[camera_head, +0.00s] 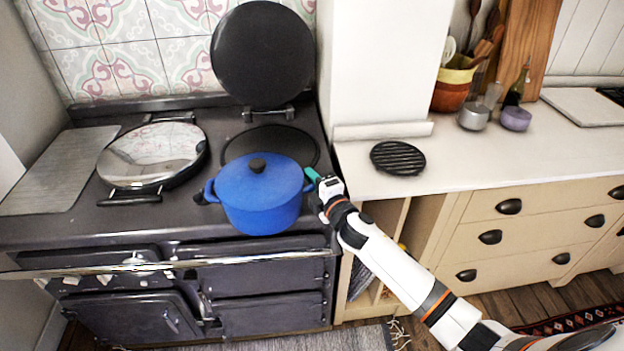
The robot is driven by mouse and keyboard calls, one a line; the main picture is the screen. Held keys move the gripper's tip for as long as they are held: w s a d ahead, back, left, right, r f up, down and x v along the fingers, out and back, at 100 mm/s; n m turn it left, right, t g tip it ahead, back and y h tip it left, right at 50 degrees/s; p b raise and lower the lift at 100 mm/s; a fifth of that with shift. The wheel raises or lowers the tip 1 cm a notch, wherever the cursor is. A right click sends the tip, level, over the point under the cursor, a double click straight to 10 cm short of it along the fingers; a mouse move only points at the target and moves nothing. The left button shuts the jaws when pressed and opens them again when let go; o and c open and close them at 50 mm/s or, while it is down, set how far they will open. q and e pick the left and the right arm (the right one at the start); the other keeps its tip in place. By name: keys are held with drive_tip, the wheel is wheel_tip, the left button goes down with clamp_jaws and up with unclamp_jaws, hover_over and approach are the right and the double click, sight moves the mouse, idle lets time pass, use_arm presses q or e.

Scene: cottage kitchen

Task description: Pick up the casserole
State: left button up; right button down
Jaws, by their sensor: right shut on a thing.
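The casserole (262,201) is a round blue lidded pot with a black knob and two side handles. It is at the right part of the dark range cooker, in front of the round black hotplate (270,145); I cannot tell whether its base touches the cooker top. My right gripper (312,177) reaches in from the lower right and is shut on the casserole's right handle, which its fingers mostly hide. The pot looks upright with its lid on. A small dark part shows beside its left handle; I cannot tell what it is. My left gripper is not clearly in view.
A raised black hotplate lid (262,55) stands behind the pot. A closed chrome lid (153,156) is to the left. A black round trivet (397,158) lies on the pale counter (470,165), with free room around it. Utensil pots and small jars stand farther back.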

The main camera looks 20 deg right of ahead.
drive_tip(key=c, duration=1.3)
unclamp_jaws()
drive_tip(key=shift+s+a+r, duration=0.1)
drive_tip(key=shift+r, duration=0.3)
drive_tip(key=shift+c, duration=0.2)
drive_tip(key=shift+f, duration=0.15)
drive_tip(key=shift+s, duration=0.3)
drive_tip(key=s+d+b, duration=0.1)
drive_tip(key=s+b, duration=0.1)
drive_tip(key=s, duration=0.9)
drive_tip(key=shift+s+d, duration=0.15)
drive_tip(key=shift+d, duration=0.1)
